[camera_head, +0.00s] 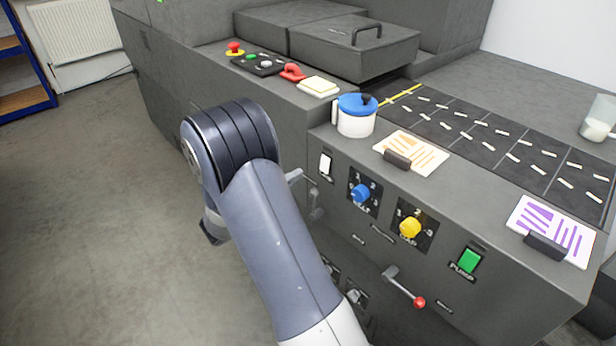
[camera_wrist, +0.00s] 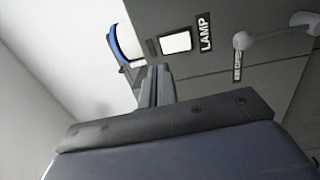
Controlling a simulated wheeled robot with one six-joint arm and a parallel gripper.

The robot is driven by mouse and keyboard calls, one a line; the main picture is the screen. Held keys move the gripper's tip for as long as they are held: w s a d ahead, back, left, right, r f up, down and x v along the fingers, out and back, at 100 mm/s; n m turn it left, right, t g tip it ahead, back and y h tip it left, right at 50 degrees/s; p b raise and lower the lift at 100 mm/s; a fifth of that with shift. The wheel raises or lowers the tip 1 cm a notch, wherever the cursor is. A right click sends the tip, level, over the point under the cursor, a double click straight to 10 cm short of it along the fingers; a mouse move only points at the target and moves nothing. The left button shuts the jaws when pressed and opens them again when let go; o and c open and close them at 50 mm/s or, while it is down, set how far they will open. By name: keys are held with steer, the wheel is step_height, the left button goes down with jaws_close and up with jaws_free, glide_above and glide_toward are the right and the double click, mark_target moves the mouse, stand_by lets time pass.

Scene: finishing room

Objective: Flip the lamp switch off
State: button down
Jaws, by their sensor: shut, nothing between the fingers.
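The lamp switch (camera_head: 326,165) is a white rocker in a dark frame on the front panel of the grey machine. In the wrist view the white switch (camera_wrist: 176,43) sits beside a black label (camera_wrist: 205,32) reading LAMP. My gripper (camera_wrist: 155,72) shows in the wrist view with its fingers together and empty. Its tips appear just below and left of the switch in that picture; I cannot tell whether they touch the panel. In the head view my arm hides the gripper.
A grey lever (camera_wrist: 277,32) juts out near the switch; it also shows in the head view (camera_head: 315,205). Blue (camera_head: 360,193) and yellow (camera_head: 410,228) knobs, a green pump switch (camera_head: 469,261) and a red-tipped lever (camera_head: 405,288) lie to the right. A blue-lidded pot (camera_head: 355,122) stands above.

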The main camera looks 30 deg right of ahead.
steer(key=a, duration=0.6)
steer(key=shift+s+r+b, duration=0.3)
steer(key=shift+s+r, duration=0.1)
steer(key=shift+s, duration=0.05)
steer(key=shift+d, duration=0.1)
